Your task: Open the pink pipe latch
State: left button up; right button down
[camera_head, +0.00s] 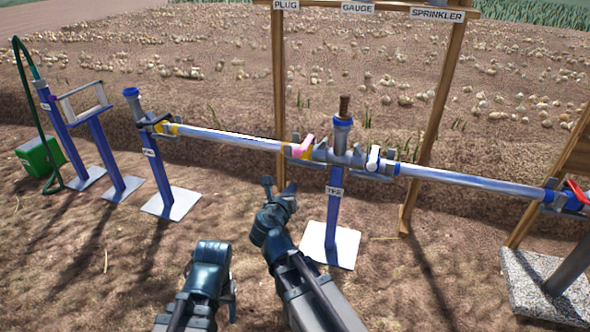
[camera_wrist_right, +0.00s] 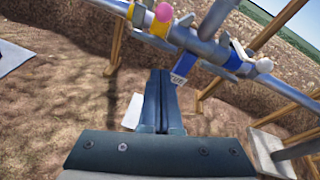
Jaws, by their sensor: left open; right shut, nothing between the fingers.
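The pink latch (camera_head: 304,146) sits on the pipe joint beside a yellow collar, left of the upright tee post. In the right wrist view the pink latch (camera_wrist_right: 163,13) shows at the top, beyond my fingers and a little above them. My right gripper (camera_head: 279,187) is shut and empty, below and slightly left of the latch, apart from it. Its closed fingers (camera_wrist_right: 160,75) point toward the pipe in the right wrist view. My left gripper (camera_head: 212,250) is low and further left, away from the pipe; its fingers are mostly hidden, and it is open.
A long grey pipe (camera_head: 230,138) runs from the left post to the tee, and another pipe (camera_head: 470,180) continues right. A white latch (camera_head: 374,157) sits right of the tee. A wooden sign frame (camera_head: 279,70) stands behind. A green box (camera_head: 40,157) is far left.

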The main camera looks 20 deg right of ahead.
jog(key=w+d, duration=0.4)
jog(key=w, duration=0.6)
jog(key=shift+w+d+r+p, duration=0.3)
jog(key=shift+d, duration=0.1)
